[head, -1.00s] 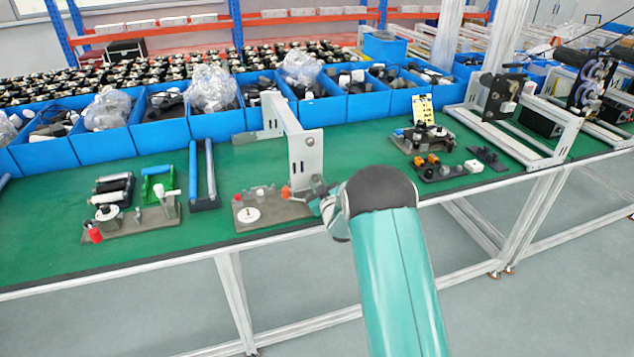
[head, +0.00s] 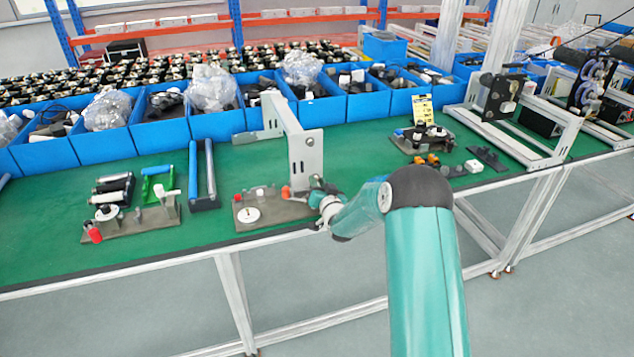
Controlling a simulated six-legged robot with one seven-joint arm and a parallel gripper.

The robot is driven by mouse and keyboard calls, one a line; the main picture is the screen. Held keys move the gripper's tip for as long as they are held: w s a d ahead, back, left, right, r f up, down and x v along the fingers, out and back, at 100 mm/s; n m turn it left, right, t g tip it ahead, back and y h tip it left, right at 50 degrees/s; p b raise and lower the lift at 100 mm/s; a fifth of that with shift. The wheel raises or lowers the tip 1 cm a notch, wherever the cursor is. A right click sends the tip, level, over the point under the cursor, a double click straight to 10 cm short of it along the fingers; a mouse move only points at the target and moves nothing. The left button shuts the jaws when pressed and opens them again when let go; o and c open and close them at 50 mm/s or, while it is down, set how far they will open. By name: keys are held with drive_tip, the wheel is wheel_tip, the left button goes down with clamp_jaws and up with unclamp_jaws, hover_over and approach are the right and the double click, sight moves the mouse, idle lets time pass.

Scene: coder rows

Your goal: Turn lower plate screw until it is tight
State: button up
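A grey upright metal plate (head: 306,157) with a few holes stands on a brown-grey base board (head: 252,222) near the bench's front edge. A small orange-red part (head: 285,192) sits at the plate's lower left. My gripper (head: 312,192) is close to the plate's lower right side, at the right end of the board. Its fingers are too small and partly hidden by my wrist, so I cannot tell whether they are open or touch a screw. The lower plate screw itself cannot be made out.
A round white disc (head: 248,215) lies on the board left of the plate. A second fixture (head: 130,222) and rollers (head: 203,175) stand further left. Blue bins (head: 218,125) line the back.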

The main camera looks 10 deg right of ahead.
drive_tip(key=shift+o, duration=0.6)
drive_tip(key=n, duration=0.4)
drive_tip(key=shift+a, duration=0.15)
drive_tip(key=n, duration=0.5)
drive_tip(key=shift+n, duration=0.4)
